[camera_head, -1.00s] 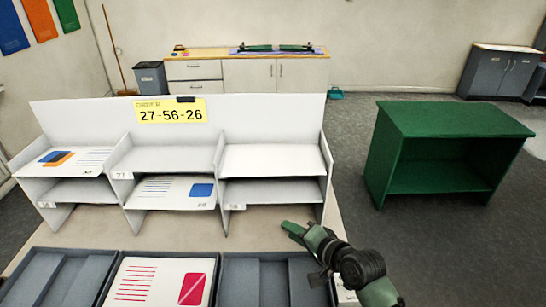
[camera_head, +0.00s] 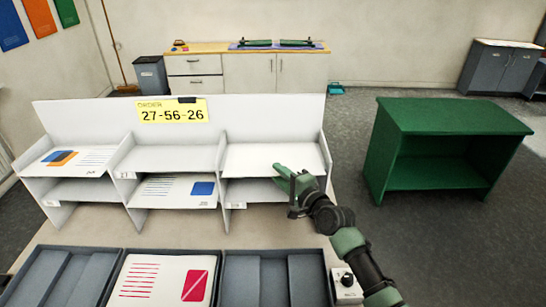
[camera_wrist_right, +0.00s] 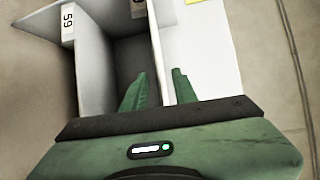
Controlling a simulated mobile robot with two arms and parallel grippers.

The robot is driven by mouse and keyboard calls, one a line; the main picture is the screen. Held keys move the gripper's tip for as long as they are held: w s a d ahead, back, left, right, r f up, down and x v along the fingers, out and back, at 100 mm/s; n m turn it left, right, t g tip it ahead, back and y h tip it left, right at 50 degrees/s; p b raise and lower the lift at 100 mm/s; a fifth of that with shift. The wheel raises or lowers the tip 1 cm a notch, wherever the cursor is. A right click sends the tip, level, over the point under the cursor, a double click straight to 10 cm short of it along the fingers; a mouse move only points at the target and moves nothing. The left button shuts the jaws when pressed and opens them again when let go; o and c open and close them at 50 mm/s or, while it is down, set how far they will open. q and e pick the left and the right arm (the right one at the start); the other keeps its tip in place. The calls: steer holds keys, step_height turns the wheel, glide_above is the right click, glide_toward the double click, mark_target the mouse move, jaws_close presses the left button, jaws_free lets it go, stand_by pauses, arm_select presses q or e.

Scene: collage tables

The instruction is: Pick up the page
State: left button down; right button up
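A page with a red block and red lines (camera_head: 165,282) lies in the middle dark tray. A page with a blue block (camera_head: 180,191) lies in the lower middle compartment of the white sorter. A page with blue and orange blocks (camera_head: 75,160) lies in the upper left compartment. My right gripper (camera_head: 287,178) is in front of the sorter's right column, empty as far as I see. In the right wrist view its two green fingers (camera_wrist_right: 159,88) are apart, over the sorter's edge. My left gripper is not in view.
The white sorter (camera_head: 180,110) carries a yellow order sign (camera_head: 173,110) reading 27-56-26. Dark trays (camera_head: 262,292) line the table's front. A green shelf unit (camera_head: 450,117) stands on the floor to the right. A white box with a knob (camera_head: 347,286) sits at the table's right.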

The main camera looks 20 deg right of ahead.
jaws_close()
steer(key=shift+r, duration=0.1)
